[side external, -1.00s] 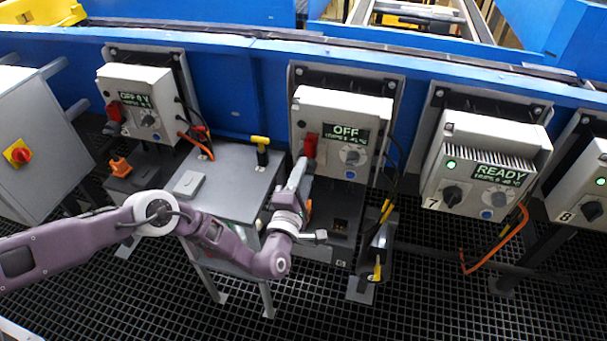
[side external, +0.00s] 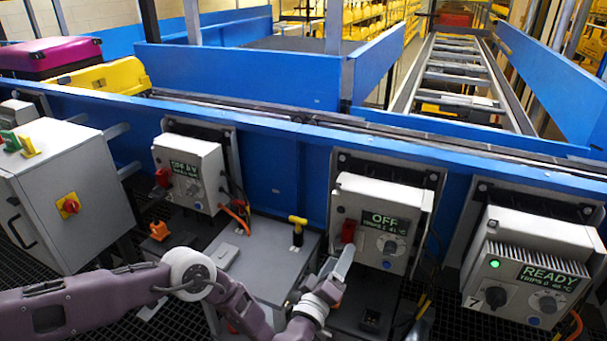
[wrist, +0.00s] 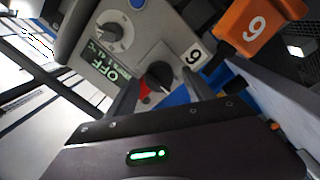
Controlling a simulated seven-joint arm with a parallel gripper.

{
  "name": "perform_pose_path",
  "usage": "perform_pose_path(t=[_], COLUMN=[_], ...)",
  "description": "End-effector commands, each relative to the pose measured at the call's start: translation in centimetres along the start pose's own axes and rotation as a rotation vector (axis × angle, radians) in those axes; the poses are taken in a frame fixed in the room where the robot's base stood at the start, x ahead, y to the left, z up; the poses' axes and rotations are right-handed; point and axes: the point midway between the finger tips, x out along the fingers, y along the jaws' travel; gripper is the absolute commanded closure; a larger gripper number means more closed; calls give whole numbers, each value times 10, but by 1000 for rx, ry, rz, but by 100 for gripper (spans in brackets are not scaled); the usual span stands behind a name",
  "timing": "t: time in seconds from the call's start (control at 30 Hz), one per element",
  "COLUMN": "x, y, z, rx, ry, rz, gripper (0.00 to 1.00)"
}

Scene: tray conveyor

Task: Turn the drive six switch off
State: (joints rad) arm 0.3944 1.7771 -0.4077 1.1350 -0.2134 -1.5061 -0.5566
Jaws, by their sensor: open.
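Drive six is a light grey box (side external: 381,212) at the centre right of the side view, with a lit display reading OFF. A red piece (side external: 348,231) sits at its left. The wrist view shows the box (wrist: 80,32) upside down, with its OFF display (wrist: 106,70), a number label (wrist: 194,55) and the black rotary switch (wrist: 158,75). Red shows beside the switch, partly hidden. My gripper (side external: 345,256) is just below the red piece. In the wrist view my gripper (wrist: 160,90) is open, its fingers to either side of the switch; contact cannot be told.
An orange numbered block (wrist: 258,28) is close to the right finger. Drive seven (side external: 526,268) reads READY at the right; another drive (side external: 188,172) is at the left. A grey cabinet (side external: 270,262) with a yellow-topped handle (side external: 298,222) stands left of my gripper. Cables hang beside drive six.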

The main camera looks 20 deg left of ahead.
Motion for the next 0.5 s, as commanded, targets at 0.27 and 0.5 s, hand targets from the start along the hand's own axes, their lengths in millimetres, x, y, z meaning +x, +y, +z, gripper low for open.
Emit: perform_pose_path(t=[0.27,0.5], x=[0,-59], y=[4,4], z=[-1,-2], rx=[718,772], ry=[-51,-59], rz=[-10,-12], gripper=[39,39])
